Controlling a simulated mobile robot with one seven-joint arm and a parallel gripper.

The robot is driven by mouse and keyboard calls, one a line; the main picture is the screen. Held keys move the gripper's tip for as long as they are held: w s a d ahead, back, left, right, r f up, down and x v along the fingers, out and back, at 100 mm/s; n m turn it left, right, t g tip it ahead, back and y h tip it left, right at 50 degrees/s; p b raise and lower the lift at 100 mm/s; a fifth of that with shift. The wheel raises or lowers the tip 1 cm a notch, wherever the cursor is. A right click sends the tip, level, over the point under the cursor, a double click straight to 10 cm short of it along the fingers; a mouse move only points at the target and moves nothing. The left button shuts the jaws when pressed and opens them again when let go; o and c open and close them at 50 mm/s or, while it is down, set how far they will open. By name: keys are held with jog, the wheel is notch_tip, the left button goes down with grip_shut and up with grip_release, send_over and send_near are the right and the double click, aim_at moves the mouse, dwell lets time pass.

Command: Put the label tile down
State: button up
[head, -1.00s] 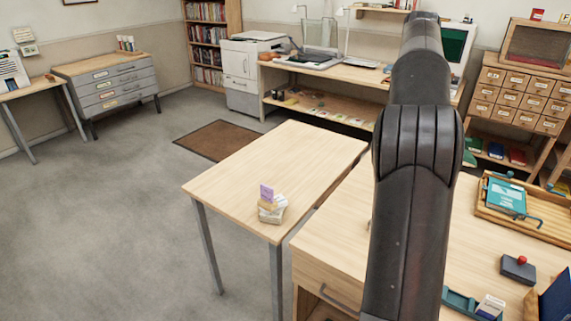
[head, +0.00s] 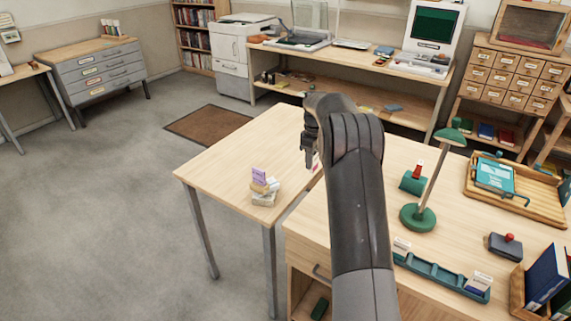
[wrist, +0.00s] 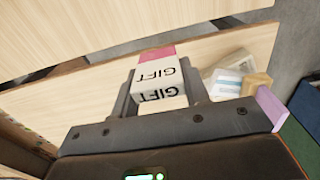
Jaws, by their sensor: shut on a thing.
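My gripper (head: 309,158) is over the right side of the small wooden table (head: 225,160). In the wrist view, my gripper (wrist: 158,100) is shut on the label tile (wrist: 157,82), a white tile with a pink end and GIFT printed twice in black. The tile lies between both fingers. In the head view it is mostly hidden by my gripper; only a small pinkish bit shows. I cannot tell whether it touches the tabletop.
A small stack of blocks (head: 265,196) with a purple tag (head: 259,176) stands near the table's front corner, right of my gripper in the wrist view. The desk holds a green lamp (head: 417,216) and teal rack (head: 440,277). The table's left and back are clear.

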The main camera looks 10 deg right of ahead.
jog(key=w+a+f, duration=0.1)
jog(key=a, duration=0.1)
jog(key=w+a+f, duration=0.3)
jog(key=a+f, duration=0.1)
jog(key=a, duration=0.1)
jog(key=shift+w, duration=0.4)
jog(key=shift+f, duration=2)
jog(key=shift+f, duration=0.1)
jog(key=o, duration=1)
